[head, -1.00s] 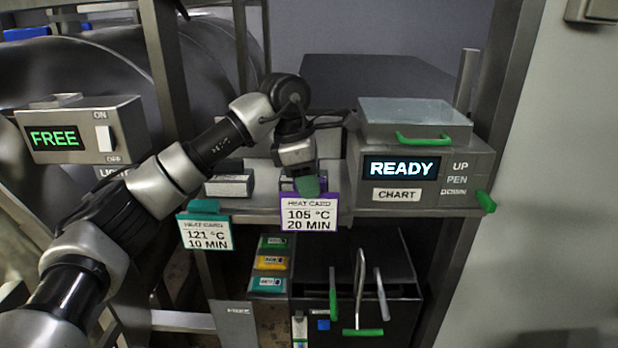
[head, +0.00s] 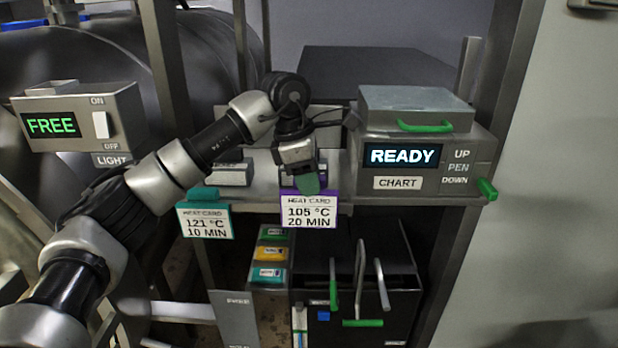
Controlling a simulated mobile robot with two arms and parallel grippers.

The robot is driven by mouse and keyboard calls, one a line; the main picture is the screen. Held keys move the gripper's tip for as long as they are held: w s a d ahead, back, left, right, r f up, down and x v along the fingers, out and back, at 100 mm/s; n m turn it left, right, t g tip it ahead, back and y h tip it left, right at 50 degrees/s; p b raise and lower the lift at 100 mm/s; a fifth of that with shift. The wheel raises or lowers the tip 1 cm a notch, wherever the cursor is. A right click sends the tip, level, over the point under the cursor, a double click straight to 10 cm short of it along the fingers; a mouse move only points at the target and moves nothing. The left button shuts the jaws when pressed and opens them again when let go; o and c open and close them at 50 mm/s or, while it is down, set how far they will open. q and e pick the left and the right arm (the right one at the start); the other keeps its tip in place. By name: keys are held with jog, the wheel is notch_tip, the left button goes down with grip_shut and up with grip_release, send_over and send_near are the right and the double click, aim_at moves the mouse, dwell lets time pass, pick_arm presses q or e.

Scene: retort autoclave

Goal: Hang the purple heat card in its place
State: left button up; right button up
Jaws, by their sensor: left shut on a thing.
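The purple heat card (head: 309,212), marked 105 °C 20 MIN, hangs upright at the front edge of the shelf in the head view. My left gripper (head: 306,184) reaches in from the left and points down at the card's top edge. It is shut on the purple card. Its fingers hide part of the card's top, and I cannot tell whether the card rests on the shelf edge. The teal heat card (head: 206,220), marked 121 °C 10 MIN, hangs to the left on the same edge. My right gripper is not in view.
The chart recorder (head: 425,160) showing READY stands right of the gripper, with a green handle. A FREE light box (head: 120,112) is at left. Below the shelf are a black bin (head: 385,325) with several handled tools and a stack of coloured labelled blocks (head: 270,253).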

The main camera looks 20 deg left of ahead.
pick_arm(q)
jog(key=shift+a+b+x, duration=0.15)
jog(key=shift+b+x, duration=0.35)
jog(key=shift+x, duration=0.25)
jog(key=shift+a+b+x, duration=0.2)
jog(key=shift+b+x, duration=0.25)
jog(key=shift+x, duration=0.3)
dwell(0.5)
jog(key=shift+s+f, duration=0.1)
jog(key=o, duration=0.7)
jog(key=b+v, duration=0.1)
jog(key=v, duration=1)
jog(key=shift+f+b, duration=0.1)
jog(key=shift+b, duration=0.3)
